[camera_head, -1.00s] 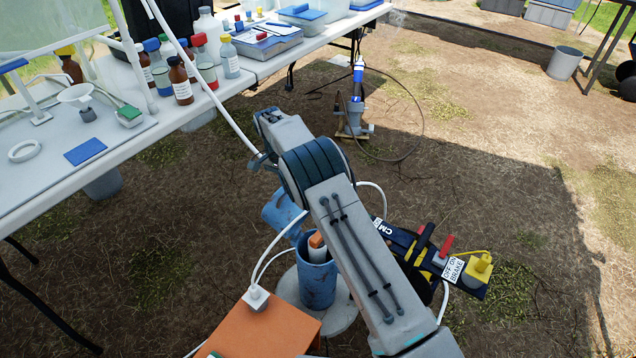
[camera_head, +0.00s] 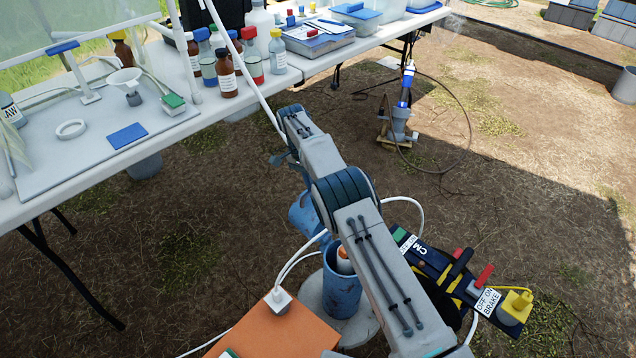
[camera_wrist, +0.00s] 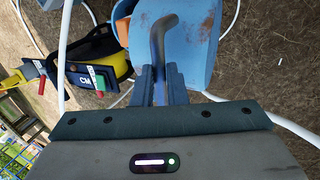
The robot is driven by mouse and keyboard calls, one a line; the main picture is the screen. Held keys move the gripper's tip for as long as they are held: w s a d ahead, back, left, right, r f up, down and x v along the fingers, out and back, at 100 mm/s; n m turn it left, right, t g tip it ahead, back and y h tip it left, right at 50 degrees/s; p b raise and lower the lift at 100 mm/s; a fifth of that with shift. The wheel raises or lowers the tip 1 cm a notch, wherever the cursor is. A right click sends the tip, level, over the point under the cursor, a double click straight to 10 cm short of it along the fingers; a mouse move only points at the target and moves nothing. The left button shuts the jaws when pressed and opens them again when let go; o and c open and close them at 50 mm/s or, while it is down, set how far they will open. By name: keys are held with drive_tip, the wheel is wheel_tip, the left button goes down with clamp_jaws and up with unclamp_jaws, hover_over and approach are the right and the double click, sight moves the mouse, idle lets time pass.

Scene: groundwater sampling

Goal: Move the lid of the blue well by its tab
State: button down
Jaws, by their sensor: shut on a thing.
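The blue well (camera_head: 342,292) stands upright on a round pale base, with an orange and white thing (camera_head: 344,262) in its open mouth. Its blue lid (camera_head: 304,222) is swung open and tilted on the far left side of the well, partly behind my arm. In the wrist view the scuffed blue lid (camera_wrist: 198,40) fills the top middle. In the head view my arm hides the gripper's fingertips.
A black and yellow reel (camera_head: 450,275) marked OFF ON BRAKE stands right of the well. An orange case (camera_head: 285,325) with a white cable is in front. A table (camera_head: 110,172) with bottles is at left. A pump-like device (camera_head: 397,125) stands on open ground behind.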

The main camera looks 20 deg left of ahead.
drive_tip(key=shift+s+a+f, duration=0.1)
drive_tip(key=shift+a+f, duration=0.1)
drive_tip(key=shift+f, duration=0.4)
drive_tip(key=c, duration=1.5)
unclamp_jaws()
drive_tip(key=shift+o, duration=0.2)
drive_tip(key=shift+w+r, duration=0.25)
